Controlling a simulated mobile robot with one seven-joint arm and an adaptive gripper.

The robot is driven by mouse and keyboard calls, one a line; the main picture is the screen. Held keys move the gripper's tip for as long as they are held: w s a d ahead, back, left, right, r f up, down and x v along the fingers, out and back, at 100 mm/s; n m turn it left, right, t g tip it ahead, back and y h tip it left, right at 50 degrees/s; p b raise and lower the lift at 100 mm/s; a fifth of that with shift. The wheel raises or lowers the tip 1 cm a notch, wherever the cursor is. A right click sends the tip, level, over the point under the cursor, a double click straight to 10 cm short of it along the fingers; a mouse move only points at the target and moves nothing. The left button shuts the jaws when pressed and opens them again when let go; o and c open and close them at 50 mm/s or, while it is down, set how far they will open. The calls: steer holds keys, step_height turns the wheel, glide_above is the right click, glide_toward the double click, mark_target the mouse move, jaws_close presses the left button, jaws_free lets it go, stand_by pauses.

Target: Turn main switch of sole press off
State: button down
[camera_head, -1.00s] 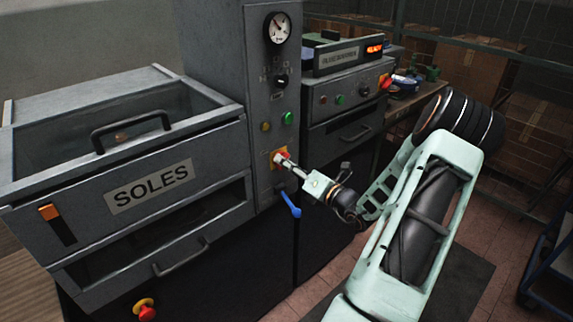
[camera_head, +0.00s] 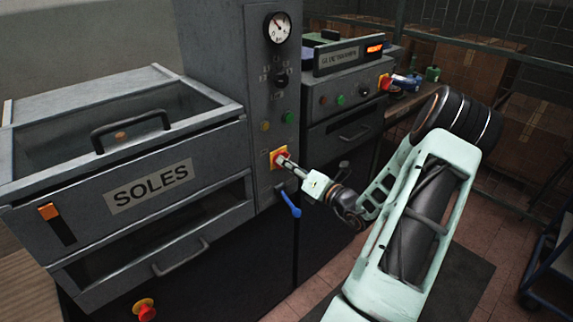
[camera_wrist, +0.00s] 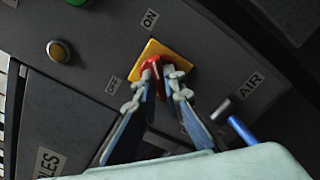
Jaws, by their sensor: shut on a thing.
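The main switch is a red knob (camera_wrist: 151,67) on a yellow plate (camera_wrist: 168,53), on the grey control column of the sole press (camera_head: 150,188). In the wrist view ON is printed above the plate and OFF to its left. My gripper (camera_wrist: 163,72) has its two fingertips closed around the red knob. In the head view my gripper (camera_head: 287,161) reaches the switch from the right and covers part of it. The knob's exact pointing is hard to read behind the fingers.
A blue lever (camera_head: 291,205), by the AIR label in the wrist view, hangs just below the switch. A yellow button (camera_head: 265,127) and a green button (camera_head: 287,117) sit above it. A second machine (camera_head: 340,95) stands behind, to the right. An emergency button (camera_head: 145,309) is low at front.

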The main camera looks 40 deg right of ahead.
steer(key=n+b, duration=1.6)
steer(key=n, duration=0.1)
steer(key=shift+d+f, duration=0.1)
steer(key=shift+n, duration=0.3)
stand_by(0.3)
steer(key=c, duration=2)
jaws_free()
steer(key=s, duration=0.8)
steer(key=s+d, duration=0.1)
steer(key=s, duration=0.3)
